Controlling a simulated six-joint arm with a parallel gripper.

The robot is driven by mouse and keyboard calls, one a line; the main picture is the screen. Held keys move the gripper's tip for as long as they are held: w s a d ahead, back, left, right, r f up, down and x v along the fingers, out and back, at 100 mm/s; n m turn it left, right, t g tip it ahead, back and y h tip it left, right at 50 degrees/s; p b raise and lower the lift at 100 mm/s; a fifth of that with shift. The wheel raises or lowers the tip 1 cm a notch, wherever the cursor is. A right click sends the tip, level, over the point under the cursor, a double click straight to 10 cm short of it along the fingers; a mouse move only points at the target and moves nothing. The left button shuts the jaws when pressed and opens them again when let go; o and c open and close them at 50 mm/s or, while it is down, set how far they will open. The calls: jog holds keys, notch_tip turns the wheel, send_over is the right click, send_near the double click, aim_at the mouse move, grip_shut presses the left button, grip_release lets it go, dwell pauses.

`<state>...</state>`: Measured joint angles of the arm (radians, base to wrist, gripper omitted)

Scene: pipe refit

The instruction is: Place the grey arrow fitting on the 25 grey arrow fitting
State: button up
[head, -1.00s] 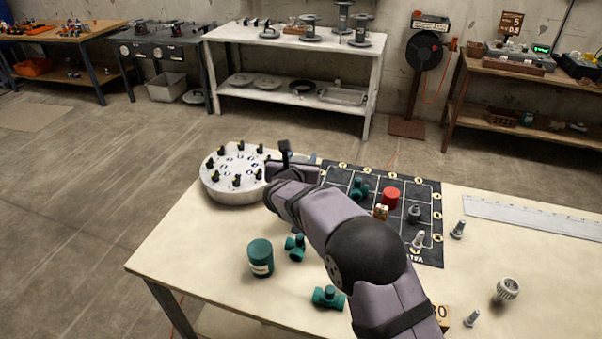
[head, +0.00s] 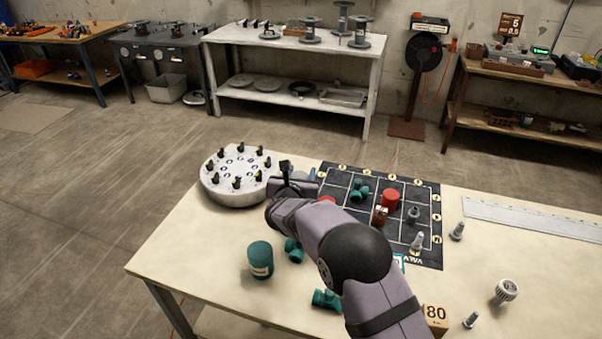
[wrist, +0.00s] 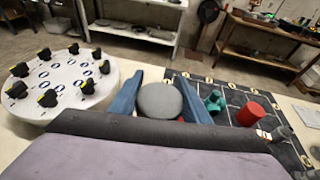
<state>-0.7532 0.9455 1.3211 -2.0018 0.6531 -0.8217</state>
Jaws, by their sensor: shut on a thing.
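My gripper (wrist: 158,90) has its two blue fingers closed on a grey round-topped fitting (wrist: 160,104), seen from its flat end in the wrist view. No arrow or number on it can be read. In the head view my gripper (head: 300,176) is between the white round plate and the dark grid mat, and the held fitting is mostly hidden. A grey fitting (head: 414,214) stands on the mat's right side, with a lighter grey one (head: 418,241) in front of it. I cannot tell which thing bears 25.
The white round plate (head: 233,196) with several black yellow-marked knobs is at left. The dark mat (head: 431,197) bears a red cylinder (head: 391,200) and a green fitting (head: 359,190). A green can (head: 260,260), a ruler (head: 530,216) and an 80 block (head: 435,315) lie around.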

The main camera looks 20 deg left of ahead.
jog(key=shift+f, duration=0.15)
jog(key=o, duration=1.1)
jog(key=shift+s+r, duration=0.1)
jog(key=shift+r, duration=0.15)
jog(key=b+v, duration=0.3)
jog(key=v, duration=0.9)
jog(key=shift+f, duration=0.1)
